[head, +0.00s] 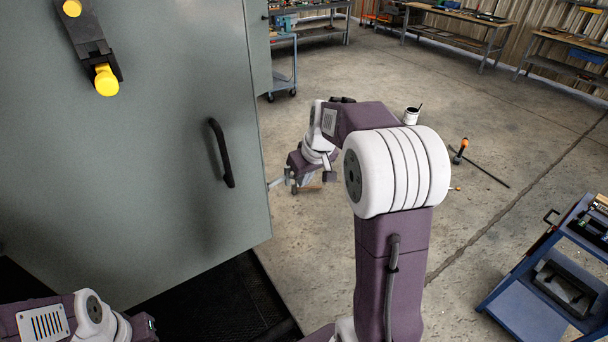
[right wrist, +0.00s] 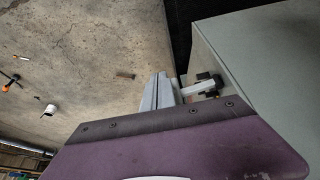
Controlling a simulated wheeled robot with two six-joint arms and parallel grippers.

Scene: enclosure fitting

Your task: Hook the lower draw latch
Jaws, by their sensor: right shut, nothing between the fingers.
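The lower draw latch appears to be the small dark fitting with a pale bar (right wrist: 207,86) on the side of the grey enclosure (right wrist: 265,65) in the right wrist view. My right gripper (right wrist: 158,92) is shut and empty, with its pale fingers just left of that fitting. I cannot tell whether they touch it or whether the latch is hooked. In the head view my right gripper (head: 276,183) is low beside the right edge of the grey enclosure (head: 170,170), and the latch cannot be made out there. My left gripper is out of view.
The enclosure front carries a black handle (head: 221,153) and a black fitting with yellow knobs (head: 92,45). A dark mat (head: 230,310) lies below. A blue cart (head: 535,290) stands at the right.

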